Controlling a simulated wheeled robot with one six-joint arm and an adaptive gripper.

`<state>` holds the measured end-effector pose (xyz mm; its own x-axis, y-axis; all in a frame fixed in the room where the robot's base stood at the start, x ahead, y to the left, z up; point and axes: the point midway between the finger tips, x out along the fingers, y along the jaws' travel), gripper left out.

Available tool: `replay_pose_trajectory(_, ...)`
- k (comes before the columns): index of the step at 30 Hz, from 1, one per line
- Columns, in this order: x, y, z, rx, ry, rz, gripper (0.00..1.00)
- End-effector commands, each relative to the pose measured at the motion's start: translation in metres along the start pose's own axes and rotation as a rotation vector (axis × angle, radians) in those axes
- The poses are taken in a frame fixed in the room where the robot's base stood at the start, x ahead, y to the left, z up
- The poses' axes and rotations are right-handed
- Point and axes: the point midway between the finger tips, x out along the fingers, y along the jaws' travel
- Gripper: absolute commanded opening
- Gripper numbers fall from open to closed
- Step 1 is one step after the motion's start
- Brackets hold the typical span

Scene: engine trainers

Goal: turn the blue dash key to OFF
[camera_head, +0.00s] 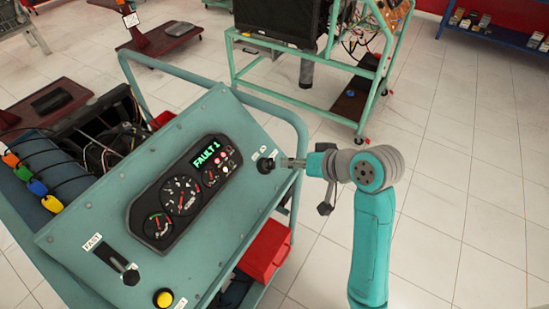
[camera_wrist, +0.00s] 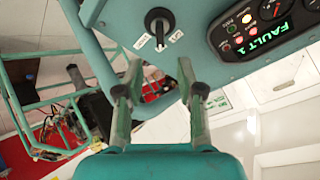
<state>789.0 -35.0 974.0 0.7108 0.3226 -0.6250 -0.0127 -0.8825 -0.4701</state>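The dash key (camera_head: 265,164) sits at the right edge of the sloped teal panel (camera_head: 235,115). It looks black, not clearly blue, and shows in the wrist view as a key switch (camera_wrist: 159,25) with a narrow grip pointing down in the picture. Two small white labels (camera_wrist: 141,41) are beside it; their text is too small to read. My gripper (camera_head: 288,163) is close to the key from the right in the head view. In the wrist view my gripper (camera_wrist: 160,90) is open and empty, with the key ahead, between the finger lines and apart from them.
A gauge cluster (camera_head: 183,190) reading FAULT 1 is left of the key. A FAST lever (camera_head: 131,275) and yellow button (camera_head: 163,298) are lower on the panel. A teal rail (camera_head: 299,135) runs near my gripper. A red box (camera_head: 265,251) is below. Open floor lies right.

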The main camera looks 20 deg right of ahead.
Motion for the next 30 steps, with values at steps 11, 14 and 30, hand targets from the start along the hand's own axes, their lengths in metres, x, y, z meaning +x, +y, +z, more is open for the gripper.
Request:
replay_pose_trajectory(11, 0.064, -0.001, 0.001, -0.001, -0.002, -0.001, 0.38)
replay_pose_trajectory(14, 0.078, -0.001, 0.001, -0.001, -0.001, -0.001, 0.38)
replay_pose_trajectory(30, 0.100, 0.000, 0.001, -0.001, 0.002, 0.000, 0.38)
